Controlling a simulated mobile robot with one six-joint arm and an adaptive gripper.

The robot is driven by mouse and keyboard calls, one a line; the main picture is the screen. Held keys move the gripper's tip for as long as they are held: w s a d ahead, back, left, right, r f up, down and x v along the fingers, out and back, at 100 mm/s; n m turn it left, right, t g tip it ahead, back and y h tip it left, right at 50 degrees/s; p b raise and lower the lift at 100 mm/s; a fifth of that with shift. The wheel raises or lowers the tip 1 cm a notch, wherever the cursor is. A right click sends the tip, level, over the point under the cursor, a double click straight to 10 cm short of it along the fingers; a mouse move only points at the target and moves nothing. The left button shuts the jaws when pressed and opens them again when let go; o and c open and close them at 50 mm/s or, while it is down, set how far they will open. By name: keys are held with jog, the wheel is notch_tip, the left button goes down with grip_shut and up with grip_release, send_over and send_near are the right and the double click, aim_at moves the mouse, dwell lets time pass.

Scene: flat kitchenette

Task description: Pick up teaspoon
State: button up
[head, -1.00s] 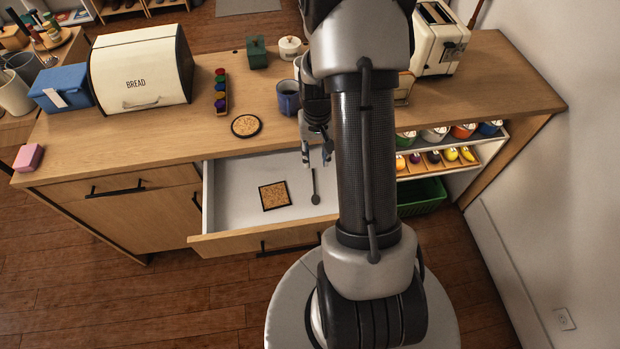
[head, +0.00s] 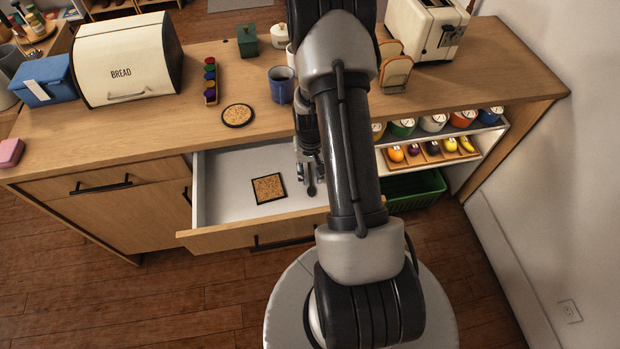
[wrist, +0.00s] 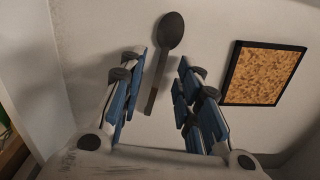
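The dark teaspoon (wrist: 164,60) lies on the light floor of the open drawer (head: 228,205). In the wrist view its bowl points away and its handle reaches back between the fingertips. My gripper (wrist: 160,82) is open, with one blue-padded finger on each side of the handle and visible gaps to both. In the head view my gripper (head: 305,177) is down inside the drawer, and only the spoon's bowl (head: 311,191) shows just past the fingers. The rest of the spoon is hidden there. I cannot tell the exact height of the fingertips above the drawer floor.
A square cork coaster (head: 268,188) with a dark rim lies in the drawer beside the spoon; it also shows in the wrist view (wrist: 262,74). The drawer's walls surround my gripper. A blue mug (head: 281,86) and a round cork coaster (head: 238,115) are on the counter above.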

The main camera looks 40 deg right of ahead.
jog(key=shift+f, duration=0.55)
jog(key=shift+r, duration=0.1)
jog(key=shift+c, duration=0.5)
grip_shut()
